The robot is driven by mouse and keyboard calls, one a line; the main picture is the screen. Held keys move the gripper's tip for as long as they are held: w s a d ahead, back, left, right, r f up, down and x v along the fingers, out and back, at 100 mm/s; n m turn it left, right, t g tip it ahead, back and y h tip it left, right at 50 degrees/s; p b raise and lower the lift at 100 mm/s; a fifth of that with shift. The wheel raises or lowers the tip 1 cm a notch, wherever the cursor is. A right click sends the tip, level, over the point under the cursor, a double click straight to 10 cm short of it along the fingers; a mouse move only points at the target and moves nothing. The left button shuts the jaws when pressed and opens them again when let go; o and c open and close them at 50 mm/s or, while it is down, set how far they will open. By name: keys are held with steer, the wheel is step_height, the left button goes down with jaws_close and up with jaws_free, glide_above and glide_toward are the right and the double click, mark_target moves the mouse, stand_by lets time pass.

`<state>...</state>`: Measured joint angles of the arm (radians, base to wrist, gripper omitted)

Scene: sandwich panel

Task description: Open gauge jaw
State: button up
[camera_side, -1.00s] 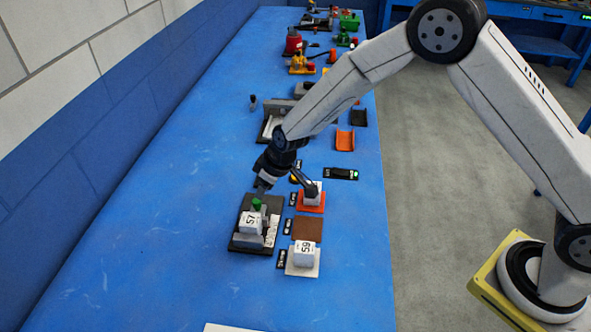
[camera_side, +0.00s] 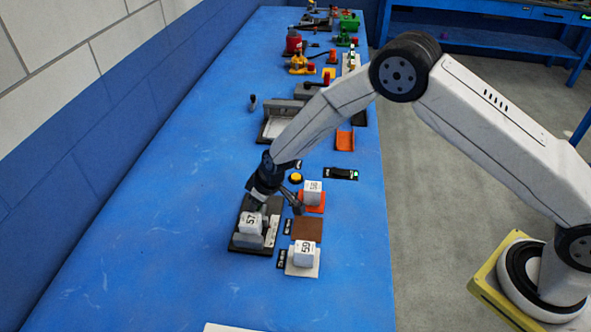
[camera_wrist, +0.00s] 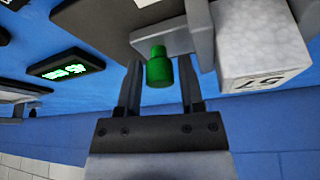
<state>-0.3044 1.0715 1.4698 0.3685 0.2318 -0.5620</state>
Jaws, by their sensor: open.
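The gauge (camera_side: 240,241) is a dark base plate with grey jaws on the blue bench. A white block marked 57 (camera_side: 250,224) sits in it; the block also shows at the right of the wrist view (camera_wrist: 262,45). A green knob (camera_wrist: 159,68) sticks out of the gauge's grey jaw (camera_wrist: 165,40) in the wrist view. My gripper (camera_wrist: 160,85) is open, with one finger on each side of the green knob; whether they touch it I cannot tell. In the side view my gripper (camera_side: 272,205) is over the gauge's far end and hides the knob.
A white block (camera_side: 312,191) stands on an orange pad and a block marked 59 (camera_side: 304,253) on a white pad, right of the gauge. A brown pad (camera_side: 307,228) between them is empty. A green-lit display (camera_wrist: 66,68) is at left in the wrist view. Open bench lies left.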

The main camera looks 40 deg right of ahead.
jaws_close()
stand_by(1.6)
